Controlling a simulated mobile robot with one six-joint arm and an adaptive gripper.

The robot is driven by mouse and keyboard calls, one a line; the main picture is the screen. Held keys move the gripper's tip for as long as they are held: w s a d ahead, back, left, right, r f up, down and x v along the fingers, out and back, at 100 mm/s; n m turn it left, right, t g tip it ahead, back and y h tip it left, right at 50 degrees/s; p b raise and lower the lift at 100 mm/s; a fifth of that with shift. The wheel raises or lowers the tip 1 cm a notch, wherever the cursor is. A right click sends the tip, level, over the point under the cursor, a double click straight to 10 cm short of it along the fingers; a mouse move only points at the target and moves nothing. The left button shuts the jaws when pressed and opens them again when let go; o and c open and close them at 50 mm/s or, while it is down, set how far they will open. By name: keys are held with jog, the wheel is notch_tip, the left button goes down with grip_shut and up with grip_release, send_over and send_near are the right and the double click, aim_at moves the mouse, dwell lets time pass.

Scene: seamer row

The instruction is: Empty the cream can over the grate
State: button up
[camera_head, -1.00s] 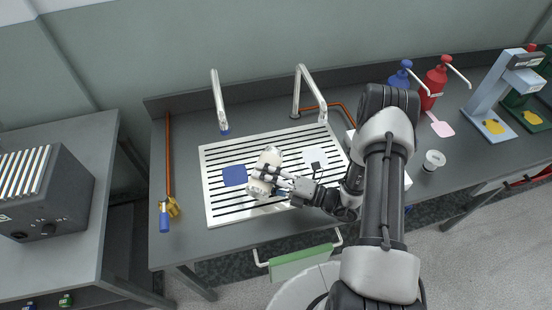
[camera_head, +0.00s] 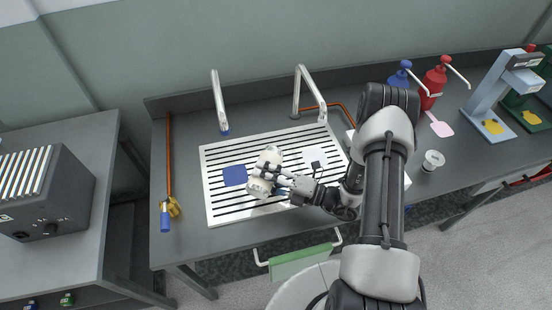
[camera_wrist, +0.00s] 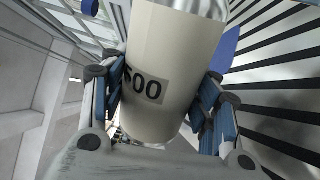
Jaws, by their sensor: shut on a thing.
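The cream can (camera_head: 266,172) is held over the slatted grate (camera_head: 215,203) in the head view. My gripper (camera_head: 266,176) is shut on it, with a finger on each side. In the wrist view the can (camera_wrist: 168,60) fills the middle between the fingers of my gripper (camera_wrist: 160,100). The can looks tilted in the head view. Its opening and any contents are hidden.
A blue square (camera_head: 234,176) and a white square (camera_head: 315,154) lie on the grate. Two metal taps (camera_head: 220,105) (camera_head: 300,92) stand behind it. A blue-handled tool (camera_head: 165,222) is at the left. Blue and red pump bottles (camera_head: 434,85) stand at the right.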

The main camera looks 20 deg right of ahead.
jog(key=shift+w+d+r+m+p, duration=0.25)
jog(key=shift+r+m+p, duration=0.55)
jog(key=shift+m, duration=0.2)
jog(key=shift+w+d+r+m+p, duration=0.1)
jog(key=shift+w+r+m+p, duration=0.15)
jog(key=shift+r+m+p, duration=0.55)
dwell(2.5)
